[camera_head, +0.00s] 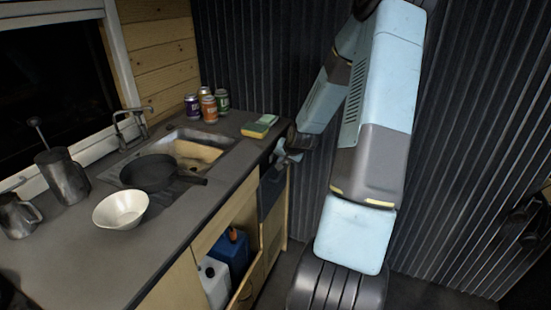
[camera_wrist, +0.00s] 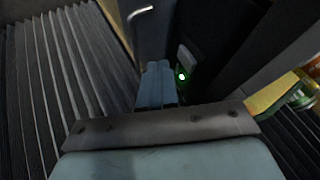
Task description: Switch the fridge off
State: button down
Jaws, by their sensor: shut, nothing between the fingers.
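The fridge is the dark-fronted unit (camera_head: 271,190) under the right end of the counter. In the wrist view its dark front (camera_wrist: 218,28) fills the upper middle, with a light curved handle (camera_wrist: 141,12). A small pale switch-like piece (camera_wrist: 186,58) sits on it, with a lit green light (camera_wrist: 181,76) just below. My gripper (camera_wrist: 157,66) is shut and empty, its blue fingertips just left of the green light. I cannot tell whether they touch the panel. In the head view my gripper (camera_head: 288,157) is at the fridge's upper front, partly hidden by my arm.
A yellow-green sponge (camera_head: 260,126) lies on the counter (camera_head: 90,262) near its right end. Several cans (camera_head: 208,106) stand behind it. A pan (camera_head: 150,172), a bowl (camera_head: 120,208) and metal jugs (camera_head: 62,178) stand further left. A cupboard below holds a blue container (camera_head: 232,252).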

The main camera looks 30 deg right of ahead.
aim_at(272, 155)
jog(key=shift+w+a+r, duration=0.15)
jog(key=shift+w+a, duration=0.45)
jog(key=shift+w, duration=0.3)
jog(key=shift+w+a+r, duration=0.15)
jog(key=shift+w+a, duration=0.1)
jog(key=shift+r, duration=0.8)
jog(key=shift+s+d, duration=0.1)
